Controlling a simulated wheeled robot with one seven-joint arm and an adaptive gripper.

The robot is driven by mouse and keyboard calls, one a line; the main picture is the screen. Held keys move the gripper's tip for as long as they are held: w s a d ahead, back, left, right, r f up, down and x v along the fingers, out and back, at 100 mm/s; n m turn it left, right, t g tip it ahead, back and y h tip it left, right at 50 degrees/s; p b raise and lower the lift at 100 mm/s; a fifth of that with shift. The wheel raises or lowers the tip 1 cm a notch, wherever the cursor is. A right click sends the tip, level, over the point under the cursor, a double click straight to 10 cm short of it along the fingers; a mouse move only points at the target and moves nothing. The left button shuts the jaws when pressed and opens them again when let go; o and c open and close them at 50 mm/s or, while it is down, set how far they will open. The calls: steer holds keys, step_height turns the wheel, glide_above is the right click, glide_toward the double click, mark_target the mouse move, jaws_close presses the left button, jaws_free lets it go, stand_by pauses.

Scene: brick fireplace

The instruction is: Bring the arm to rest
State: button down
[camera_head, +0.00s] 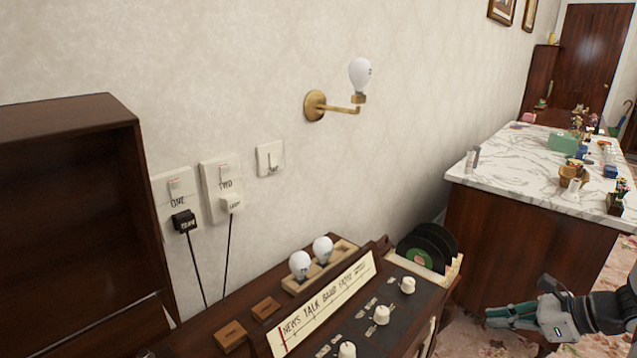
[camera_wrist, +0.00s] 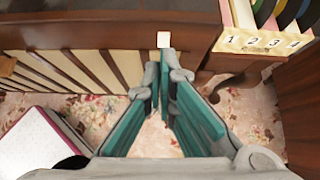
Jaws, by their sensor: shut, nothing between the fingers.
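My gripper (camera_head: 492,317) is at the lower right of the head view, in front of the marble-topped counter, with its teal fingers pointing left. In the wrist view my gripper (camera_wrist: 167,75) has its teal fingers meeting at the tips, with nothing between them. It hangs in front of a wooden cabinet (camera_wrist: 100,20) with a slatted front, over a floral carpet (camera_wrist: 262,110). It appears apart from the furniture. Most of my arm is outside the head view.
A radio console (camera_head: 375,325) with knobs, two bulbs (camera_head: 300,264) and records (camera_head: 425,250) stands against the wall. A wall lamp (camera_head: 315,105) sticks out above it. A cluttered marble counter (camera_head: 500,165) stands at right. A white box (camera_wrist: 45,145) lies lower left in the wrist view.

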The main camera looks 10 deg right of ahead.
steer(key=s+a+r+n+g+y, duration=0.1)
steer(key=s+a+r+n+g, duration=0.15)
steer(key=a+r+n, duration=0.65)
steer(key=s+a+r+n+g, duration=0.25)
steer(key=a+r+n, duration=0.35)
steer(key=a, duration=0.6)
steer(key=s+a+r+n+g+h, duration=0.1)
steer(key=s+a+r+n+h, duration=0.1)
steer(key=s+n+h, duration=0.3)
steer(key=s+a+r+n, duration=0.1)
steer(key=s+r+n, duration=0.1)
steer(key=s+n, duration=0.35)
steer(key=s+a+r+n+g+h, duration=0.1)
steer(key=s+a+r+n+h, duration=0.15)
steer(key=s, duration=0.55)
step_height(320, 180, up, 16)
steer(key=d+t+p, duration=0.1)
steer(key=t+p, duration=0.2)
steer(key=p, duration=1.2)
steer(key=shift+w, duration=0.15)
